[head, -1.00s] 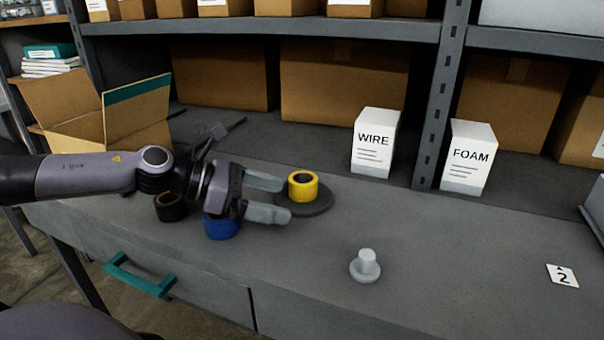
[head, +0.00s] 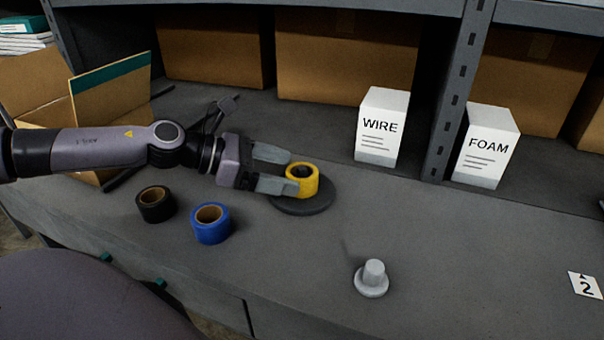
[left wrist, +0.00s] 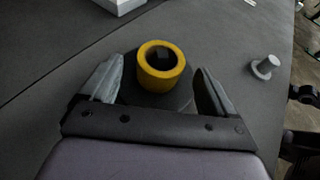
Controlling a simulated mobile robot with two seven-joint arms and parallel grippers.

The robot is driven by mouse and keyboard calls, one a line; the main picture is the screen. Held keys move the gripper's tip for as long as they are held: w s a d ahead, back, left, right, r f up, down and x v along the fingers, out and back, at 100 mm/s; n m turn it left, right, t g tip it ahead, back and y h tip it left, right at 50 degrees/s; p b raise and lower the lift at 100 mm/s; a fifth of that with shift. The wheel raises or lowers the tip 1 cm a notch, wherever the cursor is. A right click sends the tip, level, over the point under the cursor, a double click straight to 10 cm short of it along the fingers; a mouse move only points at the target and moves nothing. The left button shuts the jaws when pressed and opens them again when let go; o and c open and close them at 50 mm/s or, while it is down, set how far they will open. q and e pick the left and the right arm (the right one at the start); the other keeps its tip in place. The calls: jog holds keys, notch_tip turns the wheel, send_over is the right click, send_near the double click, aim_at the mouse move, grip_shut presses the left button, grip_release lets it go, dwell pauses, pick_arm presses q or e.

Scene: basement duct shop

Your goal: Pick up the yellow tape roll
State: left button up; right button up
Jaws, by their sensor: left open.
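The yellow tape roll (head: 304,190) stands on a dark round disc (head: 318,204) on the grey workbench. In the left wrist view the yellow tape roll (left wrist: 162,82) sits just ahead of and between the open fingertips. My left gripper (head: 290,172) comes in from the left with its fingers spread, one on the far side and one on the near side of the roll. The near finger hides part of the roll's left edge. I cannot tell whether either finger touches it. My right gripper is not in view.
A black tape roll (head: 155,204) and a blue tape roll (head: 210,224) stand left of the disc, near my arm. A grey knobbed piece (head: 372,278) stands at front right. WIRE (head: 382,126) and FOAM (head: 486,146) boxes stand behind. The bench between is clear.

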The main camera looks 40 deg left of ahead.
aim_at(297, 173)
pick_arm(q)
jog(key=p+x, duration=0.2)
jog(key=x, duration=0.1)
jog(key=shift+w+d, duration=0.2)
jog(key=shift+d, duration=0.1)
jog(key=shift+w+d+f, duration=0.35)
jog(key=shift+w+d, duration=0.05)
jog(key=shift+w, duration=0.05)
jog(key=c, duration=1.1)
